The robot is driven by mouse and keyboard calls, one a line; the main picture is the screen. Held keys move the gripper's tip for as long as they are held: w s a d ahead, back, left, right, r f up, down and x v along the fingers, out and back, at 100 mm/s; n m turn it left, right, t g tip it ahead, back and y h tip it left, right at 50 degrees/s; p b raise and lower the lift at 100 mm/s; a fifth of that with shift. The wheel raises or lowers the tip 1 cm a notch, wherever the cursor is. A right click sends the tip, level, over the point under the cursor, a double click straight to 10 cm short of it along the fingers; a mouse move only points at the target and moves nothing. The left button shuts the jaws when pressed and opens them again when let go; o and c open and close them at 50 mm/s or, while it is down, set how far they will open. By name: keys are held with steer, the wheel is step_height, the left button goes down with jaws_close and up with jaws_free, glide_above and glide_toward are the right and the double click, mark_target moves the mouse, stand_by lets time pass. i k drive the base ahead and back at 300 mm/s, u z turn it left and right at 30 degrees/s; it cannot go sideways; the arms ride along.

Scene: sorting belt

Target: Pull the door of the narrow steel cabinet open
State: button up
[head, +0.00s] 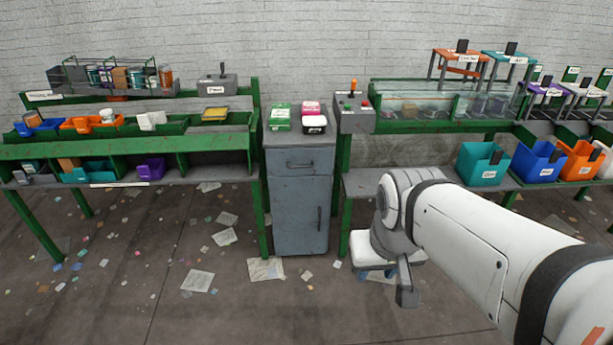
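The narrow steel cabinet (299,150) is grey and stands between two green-framed benches. Its door (297,215) fills the lower part and looks closed, flush with the front. A dark vertical handle (319,218) sits on the door's right side. A drawer with a horizontal handle (299,163) is above the door and looks shut. My gripper (405,290) is to the right of the cabinet and apart from it in the picture, hanging low at the end of my white arm. The arm's wrist partly hides it, so its opening is unclear.
Green and pink boxes (281,117) stand on the cabinet. A control box with a joystick (354,112) is to its right. The left bench (130,152) and the right bench (353,184) flank it. Papers (266,269) litter the otherwise open floor in front.

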mark_target(299, 204)
steer(key=i, duration=0.95)
steer(key=z, duration=0.05)
